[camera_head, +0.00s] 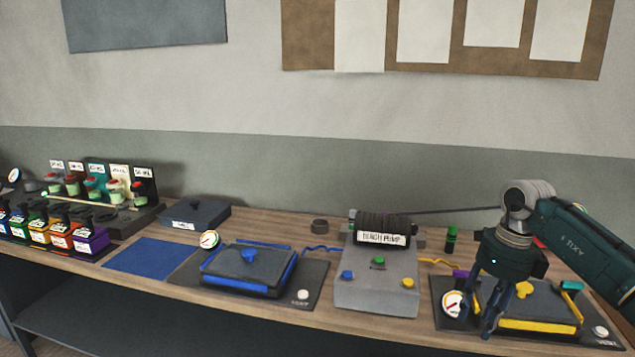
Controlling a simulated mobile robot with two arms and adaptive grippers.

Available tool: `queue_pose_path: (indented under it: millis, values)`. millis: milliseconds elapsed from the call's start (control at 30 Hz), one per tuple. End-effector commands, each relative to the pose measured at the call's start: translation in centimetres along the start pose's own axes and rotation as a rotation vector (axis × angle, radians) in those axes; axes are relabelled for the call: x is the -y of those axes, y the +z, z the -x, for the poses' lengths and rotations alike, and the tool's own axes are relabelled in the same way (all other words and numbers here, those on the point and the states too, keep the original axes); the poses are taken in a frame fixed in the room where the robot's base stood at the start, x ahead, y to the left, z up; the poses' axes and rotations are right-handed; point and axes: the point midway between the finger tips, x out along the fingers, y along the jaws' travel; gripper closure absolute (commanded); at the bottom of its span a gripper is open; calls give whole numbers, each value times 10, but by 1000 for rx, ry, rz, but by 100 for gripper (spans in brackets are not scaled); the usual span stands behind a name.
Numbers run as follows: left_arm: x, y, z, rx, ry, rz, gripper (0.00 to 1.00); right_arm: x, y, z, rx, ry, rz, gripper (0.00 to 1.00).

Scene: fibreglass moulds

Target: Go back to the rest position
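My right gripper (477,322) comes in from the right and points down over the left part of the mould with yellow edges (538,325). Its dark fingers stand apart, and I see nothing held between them. The fingers hide part of that mould and of the round gauge (453,304) beside it. From this view I cannot tell whether the fingertips touch anything. My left gripper is not in view.
A grey bench pump (376,290) stands mid-bench, left of my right gripper. A blue-edged mould (248,270) lies further left, near a blue mat (151,259). Several labelled bottles (91,240) fill the left end. A small green-topped item (451,240) stands behind the gripper.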

Motion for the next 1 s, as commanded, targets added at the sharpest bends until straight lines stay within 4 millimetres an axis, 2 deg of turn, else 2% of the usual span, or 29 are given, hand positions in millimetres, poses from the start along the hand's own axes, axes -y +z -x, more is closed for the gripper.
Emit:
queue_pose_path:
  millis: [267,467,567,600,667,733,767,800,867,900,967,1000]
  values:
    - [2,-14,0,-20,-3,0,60,-44,39,-48,112,172,-15,60]
    - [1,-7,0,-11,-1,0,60,-100,82,-98,253,403,-96,60]
    - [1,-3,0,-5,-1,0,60,-143,114,-135,372,613,-232,60]
    - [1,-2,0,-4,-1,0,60,-160,129,-151,432,719,-330,60]
    - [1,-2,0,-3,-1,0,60,-175,147,-173,517,868,-512,60]
    - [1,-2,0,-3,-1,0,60,-176,159,-204,600,1014,-770,60]
    - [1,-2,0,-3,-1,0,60,-172,160,-221,629,1065,-895,60]
    - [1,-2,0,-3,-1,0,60,-163,156,-248,660,1119,-1073,60]
    - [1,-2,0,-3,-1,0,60,-147,141,-288,693,1169,-1328,60]
    - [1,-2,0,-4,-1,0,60,-138,128,-312,704,1180,-1470,60]
    - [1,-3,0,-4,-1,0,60,-127,104,-350,709,1180,-1665,60]
    - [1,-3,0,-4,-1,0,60,-122,85,-374,707,1171,-1786,60]
